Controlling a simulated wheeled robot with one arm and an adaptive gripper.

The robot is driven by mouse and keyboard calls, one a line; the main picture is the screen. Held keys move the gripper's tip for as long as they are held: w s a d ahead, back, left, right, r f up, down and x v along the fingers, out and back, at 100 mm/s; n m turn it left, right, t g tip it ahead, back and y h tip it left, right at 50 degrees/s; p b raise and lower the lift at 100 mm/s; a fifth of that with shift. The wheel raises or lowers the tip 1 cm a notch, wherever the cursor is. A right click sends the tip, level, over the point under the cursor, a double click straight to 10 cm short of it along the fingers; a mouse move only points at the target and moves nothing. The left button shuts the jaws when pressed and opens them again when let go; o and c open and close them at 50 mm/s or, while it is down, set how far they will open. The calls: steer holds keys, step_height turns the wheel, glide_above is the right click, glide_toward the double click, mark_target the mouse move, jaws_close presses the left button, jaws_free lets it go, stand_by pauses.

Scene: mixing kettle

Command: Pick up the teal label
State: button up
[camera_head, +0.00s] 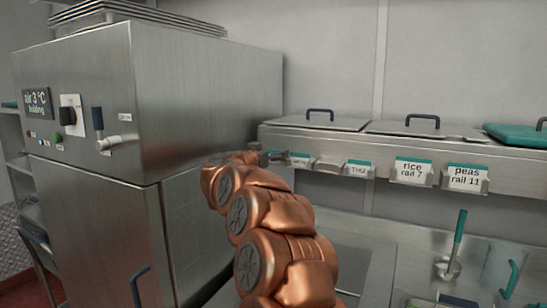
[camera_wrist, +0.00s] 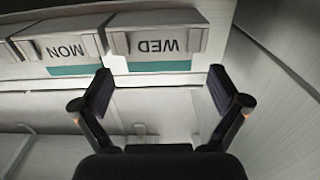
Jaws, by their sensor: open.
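Several white labels with a teal band sit in metal clips along the counter's front rail. In the head view one label (camera_head: 299,159) is beside my gripper, its text too small to read surely; another reads THU (camera_head: 360,169). In the wrist view, upside down, are a WED label (camera_wrist: 158,44) and a MON label (camera_wrist: 66,52). Which one the task means I cannot tell. My gripper (camera_wrist: 160,88) is open and empty, its fingers just below the WED label in the picture, one at each side. In the head view it is small and partly hidden by my arm.
Larger labels read rice rail 7 (camera_head: 412,171) and peas rail 11 (camera_head: 467,177). Lidded pans (camera_head: 318,121) top the rail. A steel cabinet (camera_head: 200,110) stands close on the left of my arm. A teal-handled tool (camera_head: 459,235) stands on the lower counter at right.

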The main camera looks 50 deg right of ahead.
steer(key=c, duration=0.8)
steer(key=shift+c, duration=0.2)
